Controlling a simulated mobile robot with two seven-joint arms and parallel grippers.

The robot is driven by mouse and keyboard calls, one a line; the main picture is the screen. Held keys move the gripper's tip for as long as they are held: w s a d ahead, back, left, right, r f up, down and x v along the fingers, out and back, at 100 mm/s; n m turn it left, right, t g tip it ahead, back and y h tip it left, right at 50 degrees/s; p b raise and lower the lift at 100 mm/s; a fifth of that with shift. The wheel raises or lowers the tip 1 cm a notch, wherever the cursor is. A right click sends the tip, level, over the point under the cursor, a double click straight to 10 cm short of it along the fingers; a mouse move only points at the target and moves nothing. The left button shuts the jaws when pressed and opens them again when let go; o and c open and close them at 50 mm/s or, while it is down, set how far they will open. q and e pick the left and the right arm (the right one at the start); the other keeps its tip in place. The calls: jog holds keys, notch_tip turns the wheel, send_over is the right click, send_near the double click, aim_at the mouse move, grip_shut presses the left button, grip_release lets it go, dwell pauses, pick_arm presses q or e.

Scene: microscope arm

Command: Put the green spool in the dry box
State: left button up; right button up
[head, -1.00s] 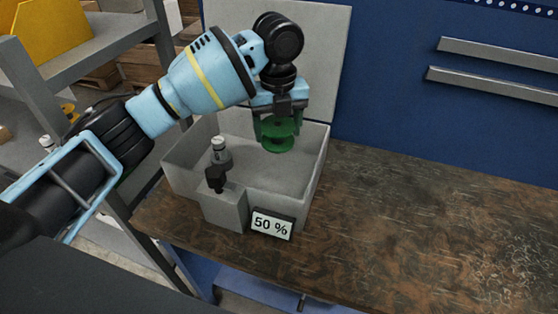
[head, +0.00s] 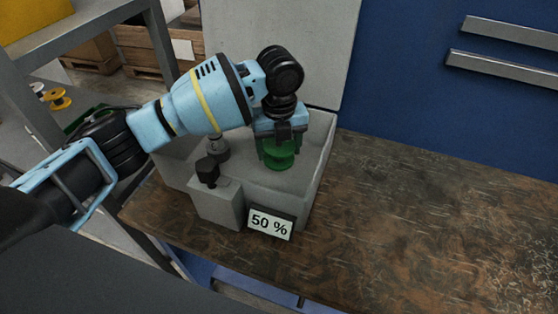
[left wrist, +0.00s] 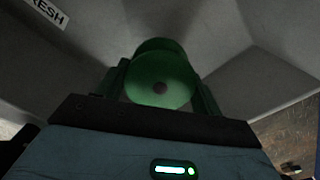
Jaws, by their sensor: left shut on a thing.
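The green spool (head: 279,158) is between the fingers of my left gripper (head: 281,146), which points down inside the dry box (head: 318,165). The dry box is a grey open bin with its lid raised behind it and a "50 %" display on its front. In the left wrist view the spool (left wrist: 160,82) sits between the two fingers of the left gripper (left wrist: 162,90), with grey box walls around it. I cannot tell whether the spool touches the box floor. My right gripper is not in view.
The wooden bench (head: 430,220) is clear to the right. A shelf with yellow spools (head: 58,99) is at the left.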

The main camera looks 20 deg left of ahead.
aim_at(279, 144)
pick_arm(q)
jog(key=shift+f, duration=2.45)
jog(key=shift+f, duration=0.1)
jog(key=o, duration=1)
notch_tip(279, 144, up, 12)
jog(key=shift+r, duration=0.1)
